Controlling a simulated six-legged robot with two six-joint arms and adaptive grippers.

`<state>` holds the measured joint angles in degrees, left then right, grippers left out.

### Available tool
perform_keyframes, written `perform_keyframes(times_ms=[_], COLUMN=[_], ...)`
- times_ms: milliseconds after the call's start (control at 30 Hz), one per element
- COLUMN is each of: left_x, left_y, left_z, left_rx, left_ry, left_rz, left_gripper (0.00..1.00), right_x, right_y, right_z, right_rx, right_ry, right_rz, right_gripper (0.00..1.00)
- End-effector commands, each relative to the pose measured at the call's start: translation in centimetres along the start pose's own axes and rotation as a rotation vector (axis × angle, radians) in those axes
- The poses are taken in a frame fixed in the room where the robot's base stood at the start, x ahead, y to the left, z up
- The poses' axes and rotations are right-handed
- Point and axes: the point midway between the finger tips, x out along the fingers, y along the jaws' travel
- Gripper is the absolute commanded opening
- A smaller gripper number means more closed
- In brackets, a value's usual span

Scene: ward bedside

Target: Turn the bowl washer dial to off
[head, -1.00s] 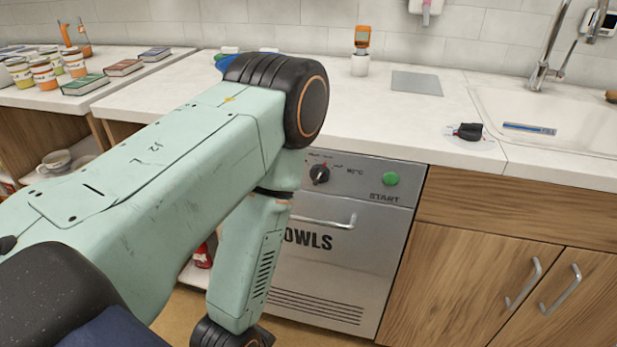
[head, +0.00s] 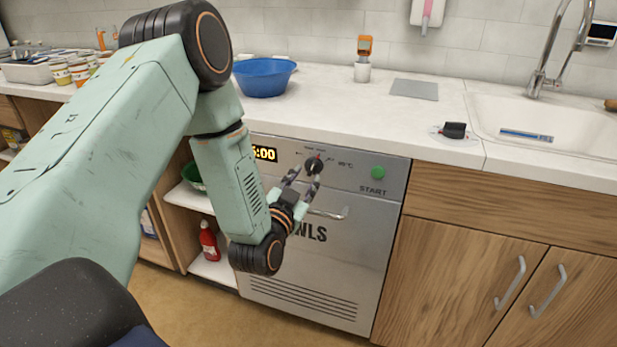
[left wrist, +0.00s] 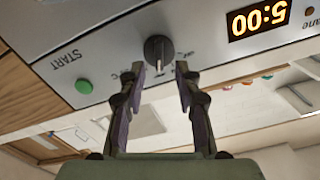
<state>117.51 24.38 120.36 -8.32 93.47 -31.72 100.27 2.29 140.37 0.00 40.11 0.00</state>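The bowl washer (head: 330,260) is a steel-fronted machine under the counter, marked "...WLS". In the left wrist view, which is upside down, the dial (left wrist: 158,50) lies just beyond the fingertips, closer to the left finger; contact cannot be told. My right gripper is not in view.
The washer's bar handle (head: 328,213) is just below my left gripper. A blue bowl (head: 264,76) stands on the counter. A red bottle (head: 208,240) is on the shelf left of the washer. The sink (head: 560,125) is at right.

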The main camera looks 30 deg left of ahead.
Motion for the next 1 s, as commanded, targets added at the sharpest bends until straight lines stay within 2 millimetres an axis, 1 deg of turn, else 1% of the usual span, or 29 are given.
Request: perform_keyframes(times_ms=[33, 100, 233, 367, 567, 933, 967, 1000], left_x=[0.8, 1.7, 2.7, 3.0, 2.9, 2.7, 2.7, 2.7], left_y=[-0.1, -0.1, -0.1, -0.1, 0.1, 0.2, 0.2, 0.2], left_z=[0.0, 0.1, 0.1, 0.1, 0.0, 0.0, 0.0, 0.0], left_rx=[0.000, 0.000, 0.000, -0.001, -0.001, -0.001, -0.001, -0.001], left_ry=[0.004, 0.002, -0.001, -0.002, -0.003, -0.003, -0.003, -0.004], left_rz=[-0.002, -0.001, 0.000, 0.000, 0.000, 0.001, 0.001, 0.000], left_gripper=[0.33, 0.33, 0.33, 0.33, 0.33, 0.02, 0.00, 0.00], right_x=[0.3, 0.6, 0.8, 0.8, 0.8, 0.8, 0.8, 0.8], right_y=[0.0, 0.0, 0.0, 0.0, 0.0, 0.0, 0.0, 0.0], right_z=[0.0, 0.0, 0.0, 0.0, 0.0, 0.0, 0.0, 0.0], right_rx=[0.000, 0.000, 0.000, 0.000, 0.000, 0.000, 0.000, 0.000], right_ry=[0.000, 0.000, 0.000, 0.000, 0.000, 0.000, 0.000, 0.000], right_rz=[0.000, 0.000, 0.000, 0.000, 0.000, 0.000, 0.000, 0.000], right_gripper=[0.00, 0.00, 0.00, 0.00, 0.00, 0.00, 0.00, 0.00])
